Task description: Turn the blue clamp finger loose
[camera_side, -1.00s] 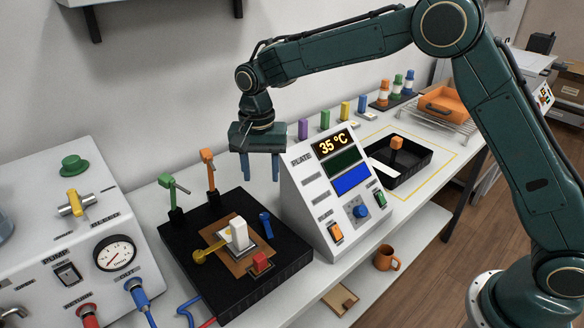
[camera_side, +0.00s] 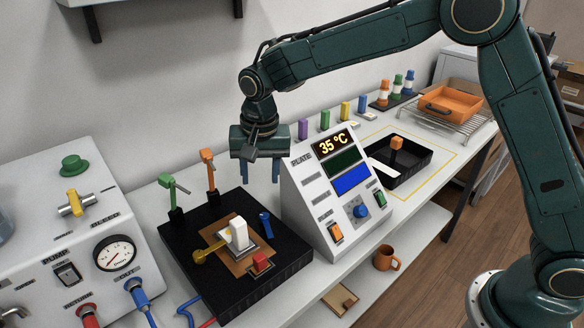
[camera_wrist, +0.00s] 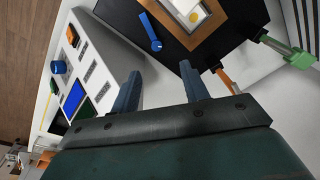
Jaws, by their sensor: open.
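The blue clamp finger (camera_side: 266,224) stands on the black plate (camera_side: 280,262), to the right of a white block (camera_side: 239,232). In the wrist view the blue clamp finger (camera_wrist: 151,32) lies beyond my fingertips, beside the copper-coloured square. My gripper (camera_side: 261,172) is open and empty, above the back edge of the black plate and to the left of the display console. Its two blue-grey fingers show in the wrist view (camera_wrist: 162,80), apart from the clamp finger with nothing between them.
The sloped console (camera_side: 338,205) reading 35 °C stands close to the right. Orange (camera_side: 208,170) and green (camera_side: 170,190) posts stand at the plate's back left. The pump unit (camera_side: 75,235) is at left.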

